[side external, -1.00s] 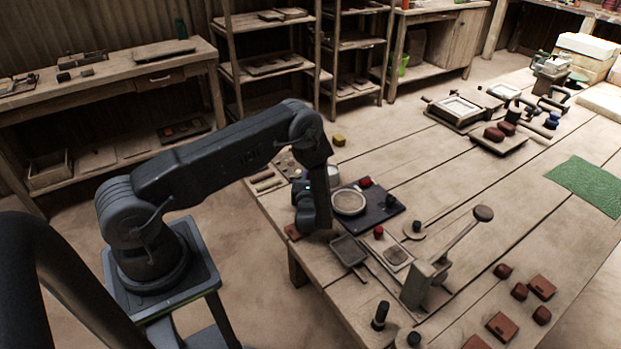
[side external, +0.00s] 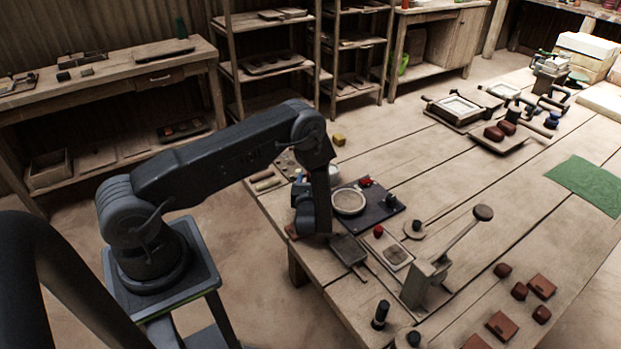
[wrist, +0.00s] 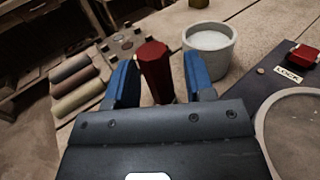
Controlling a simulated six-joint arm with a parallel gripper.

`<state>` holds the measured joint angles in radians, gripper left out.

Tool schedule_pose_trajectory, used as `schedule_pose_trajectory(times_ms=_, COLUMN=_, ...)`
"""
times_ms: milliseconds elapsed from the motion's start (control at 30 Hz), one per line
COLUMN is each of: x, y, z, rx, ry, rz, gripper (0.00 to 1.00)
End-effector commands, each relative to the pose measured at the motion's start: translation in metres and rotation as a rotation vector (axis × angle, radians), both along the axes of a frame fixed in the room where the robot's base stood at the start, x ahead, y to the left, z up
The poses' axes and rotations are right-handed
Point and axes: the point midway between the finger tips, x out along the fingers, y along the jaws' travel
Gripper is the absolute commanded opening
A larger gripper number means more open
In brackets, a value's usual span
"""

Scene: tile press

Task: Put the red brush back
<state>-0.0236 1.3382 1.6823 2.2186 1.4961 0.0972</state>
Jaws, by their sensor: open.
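The red brush (wrist: 153,64) shows in the wrist view as a red, faceted handle standing close to upright, with a narrower, darker part below. Its lower end is hidden behind my gripper's body. My gripper (wrist: 160,78) is open, with one blue finger on each side of the red handle. Gaps show between the handle and both fingers. In the side external view my gripper (side external: 306,217) is low over the near left edge of the table, and the brush cannot be made out there.
A pale cup (wrist: 208,52) with white contents stands just right of the brush. Coloured rolls (wrist: 76,88) lie to the left, near a plate with holes (wrist: 128,43). A dark board (side external: 375,212) with a round dish lies to the right. A lever press (side external: 425,280) stands nearer.

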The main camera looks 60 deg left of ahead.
Motion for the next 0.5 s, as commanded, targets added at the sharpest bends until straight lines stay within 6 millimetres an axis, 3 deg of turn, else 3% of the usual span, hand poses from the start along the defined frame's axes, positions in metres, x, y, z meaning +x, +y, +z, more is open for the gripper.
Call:
schedule_pose_trajectory(times_ms=167, x=-0.022, y=-0.033, z=0.0, rx=0.001, ry=0.003, rz=-0.007, gripper=0.49)
schedule_pose_trajectory(times_ms=300, x=-0.02, y=-0.028, z=0.034, rx=0.0, ry=-0.005, rz=0.0, gripper=0.49)
schedule_pose_trajectory(times_ms=500, x=-0.02, y=-0.028, z=0.061, rx=0.0, ry=-0.004, rz=0.0, gripper=0.49)
